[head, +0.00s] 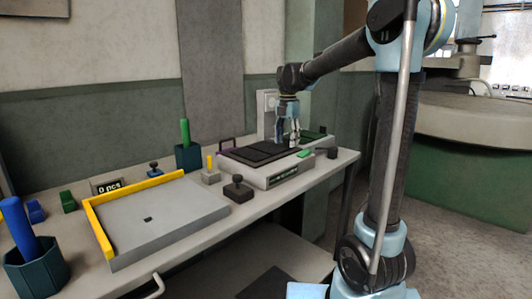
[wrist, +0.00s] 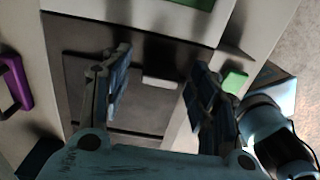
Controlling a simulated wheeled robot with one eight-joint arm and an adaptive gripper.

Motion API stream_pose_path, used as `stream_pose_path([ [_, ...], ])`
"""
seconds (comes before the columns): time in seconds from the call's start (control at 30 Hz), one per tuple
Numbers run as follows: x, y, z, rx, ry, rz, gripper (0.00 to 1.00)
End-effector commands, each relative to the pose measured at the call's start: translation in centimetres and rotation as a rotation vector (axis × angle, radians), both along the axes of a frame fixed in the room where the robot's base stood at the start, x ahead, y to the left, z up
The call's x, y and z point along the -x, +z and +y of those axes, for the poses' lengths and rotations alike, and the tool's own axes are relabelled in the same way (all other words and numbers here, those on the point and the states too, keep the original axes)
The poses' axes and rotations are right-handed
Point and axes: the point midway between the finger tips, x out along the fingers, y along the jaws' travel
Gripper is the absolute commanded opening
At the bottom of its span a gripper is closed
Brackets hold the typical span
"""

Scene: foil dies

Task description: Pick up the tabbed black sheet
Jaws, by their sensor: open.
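The black sheet (head: 258,153) lies flat on top of a grey box-shaped machine (head: 262,176) on the bench. In the wrist view the sheet (wrist: 145,117) shows as a dark rectangle, with a small pale tab (wrist: 160,82) at its edge. My gripper (head: 293,142) hangs fingers down over the right part of the machine. In the wrist view my gripper (wrist: 160,88) is open, with one finger on each side of the tab. Nothing is held. The fingers hide parts of the sheet. I cannot tell how high the fingertips are above it.
A green block (head: 303,154) sits right of the sheet; it also shows near the right finger (wrist: 234,80). A purple handle (wrist: 14,82) stands left of the machine. A grey tray with yellow edges (head: 125,200), a dark knobbed weight (head: 238,190) and pen cups share the bench.

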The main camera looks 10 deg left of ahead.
Motion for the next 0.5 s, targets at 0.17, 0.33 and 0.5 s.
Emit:
stream_pose_path([
  [0.17,0.01,0.02,-0.01,0.0,0.0,0.0,0.28],
  [0.33,0.01,0.02,-0.02,0.0,0.0,0.0,0.03],
  [0.5,0.01,0.03,-0.02,0.0,0.0,0.0,0.03],
])
